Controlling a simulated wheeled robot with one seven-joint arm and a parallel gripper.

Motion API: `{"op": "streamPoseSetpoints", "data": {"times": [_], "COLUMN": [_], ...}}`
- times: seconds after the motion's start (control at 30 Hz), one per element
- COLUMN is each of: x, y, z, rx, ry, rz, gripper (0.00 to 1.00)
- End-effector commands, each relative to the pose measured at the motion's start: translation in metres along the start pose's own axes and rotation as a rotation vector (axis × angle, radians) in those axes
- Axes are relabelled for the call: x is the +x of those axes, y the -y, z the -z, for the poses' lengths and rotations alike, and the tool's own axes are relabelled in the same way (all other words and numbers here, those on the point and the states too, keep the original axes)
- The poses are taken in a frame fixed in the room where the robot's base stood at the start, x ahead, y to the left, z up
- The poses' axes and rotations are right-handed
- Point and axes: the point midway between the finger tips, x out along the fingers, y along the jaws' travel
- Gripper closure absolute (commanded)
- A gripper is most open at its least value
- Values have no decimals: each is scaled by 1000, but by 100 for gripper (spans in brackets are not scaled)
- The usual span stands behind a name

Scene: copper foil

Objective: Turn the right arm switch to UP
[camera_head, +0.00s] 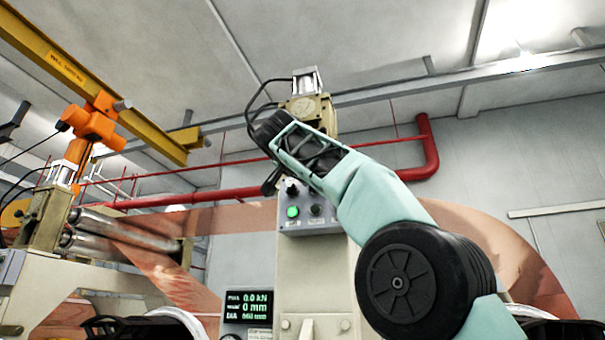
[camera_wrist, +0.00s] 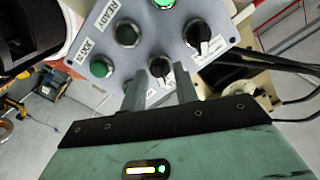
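The grey control panel (camera_wrist: 100,20) fills the top of the wrist view and shows under my arm in the head view (camera_head: 312,226). It carries two black rotary switches with white pointer marks. One switch (camera_wrist: 160,68) lies between my gripper's fingertips; the other switch (camera_wrist: 198,34) is above and to the right. My gripper (camera_wrist: 161,76) is open, with one finger on each side of the nearer switch. I cannot tell whether the fingers touch it. The labels by these switches are not readable, so I cannot tell which one is the right arm switch.
The panel also holds a green button (camera_wrist: 102,66) and a dark button (camera_wrist: 127,33). Black cables (camera_wrist: 260,62) run to the right of the panel. A small display (camera_head: 248,306) stands lower left of the panel. Copper foil (camera_head: 150,245) and rollers (camera_head: 120,232) are farther left.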

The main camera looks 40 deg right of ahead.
Motion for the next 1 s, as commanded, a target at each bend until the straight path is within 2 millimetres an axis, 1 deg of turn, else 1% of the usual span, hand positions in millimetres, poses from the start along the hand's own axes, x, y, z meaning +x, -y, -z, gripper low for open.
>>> {"op": "streamPoseSetpoints", "data": {"times": [0.17,0.5,0.7,0.83,1.0], "x": [-28,-106,-144,-160,-169], "y": [0,0,0,0,0], "z": [-2,-2,-1,0,0], "rx": [4,3,1,2,1], "ry": [3,3,2,1,1], "rz": [7,7,4,3,1], "gripper": [70,70,70,70,70]}}
